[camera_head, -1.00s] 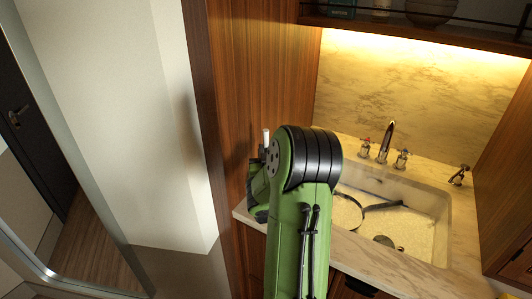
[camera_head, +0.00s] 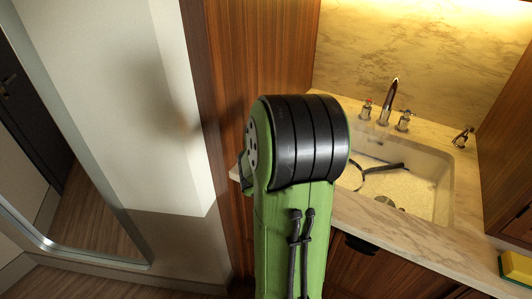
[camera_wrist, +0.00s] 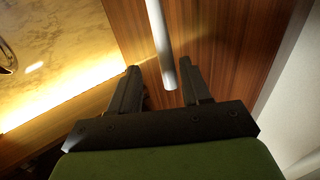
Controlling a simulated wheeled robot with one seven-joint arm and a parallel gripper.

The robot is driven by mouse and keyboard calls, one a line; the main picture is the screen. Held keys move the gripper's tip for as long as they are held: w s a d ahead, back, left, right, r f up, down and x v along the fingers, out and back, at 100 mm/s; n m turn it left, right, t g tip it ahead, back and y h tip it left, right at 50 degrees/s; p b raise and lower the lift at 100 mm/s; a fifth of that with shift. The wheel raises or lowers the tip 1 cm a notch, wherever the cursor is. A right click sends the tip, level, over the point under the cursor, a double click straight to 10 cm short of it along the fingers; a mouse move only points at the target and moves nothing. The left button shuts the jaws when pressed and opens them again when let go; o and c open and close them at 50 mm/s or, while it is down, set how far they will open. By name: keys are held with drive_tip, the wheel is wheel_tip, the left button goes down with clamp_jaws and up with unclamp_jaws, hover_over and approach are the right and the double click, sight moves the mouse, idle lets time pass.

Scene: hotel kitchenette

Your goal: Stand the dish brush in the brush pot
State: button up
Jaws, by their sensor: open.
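In the wrist view a smooth white rod (camera_wrist: 160,42) comes down from the top edge and ends near my fingertips. It may be the dish brush's handle, but no bristles show. My gripper (camera_wrist: 160,68) is open, its two dark fingers apart on either side of the rod's lower end; I cannot tell whether they touch it. In the head view my green arm hides the gripper and the rod. I cannot make out the brush pot in either view.
The sink (camera_head: 425,185) holds a dark thin loop with a strip (camera_head: 385,168) and a round drain (camera_head: 388,202). A tap (camera_head: 388,100) stands behind it. A yellow-green sponge (camera_head: 517,266) is at lower right.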

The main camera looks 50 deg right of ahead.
drive_tip(key=b+v, duration=0.9)
drive_tip(key=v, duration=0.1)
idle(0.8)
